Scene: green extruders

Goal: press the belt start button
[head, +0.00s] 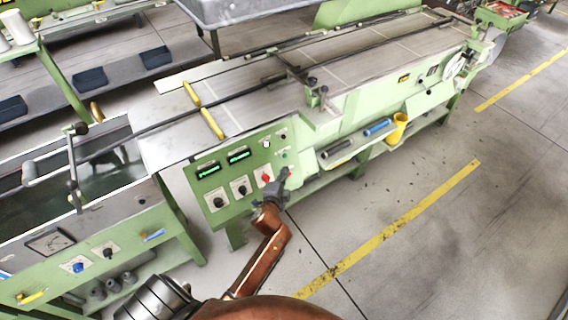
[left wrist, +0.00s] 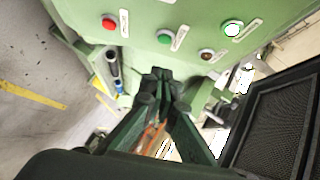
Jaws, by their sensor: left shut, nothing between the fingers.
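The green control panel (head: 236,172) stands at the front of the belt machine. It carries a red button (head: 266,177), a small green button (head: 285,154), two lit displays and two dark knobs. The left wrist view shows the red button (left wrist: 109,22), the green button (left wrist: 165,37), a dark brownish button (left wrist: 207,54) and a bright lit green-white button (left wrist: 232,29). Their labels are too small to read. My left gripper (head: 284,174) is shut and empty in front of the panel's right part. Its fingertips (left wrist: 160,74) appear just below the green button; contact cannot be told. My right gripper is out of view.
The long grey belt (head: 350,58) runs to the back right, with two yellow bars (head: 212,123) at its near end. A yellow cup (head: 399,126) and tubes sit on a side shelf right of the panel. The floor at right is clear, with a yellow line (head: 400,222).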

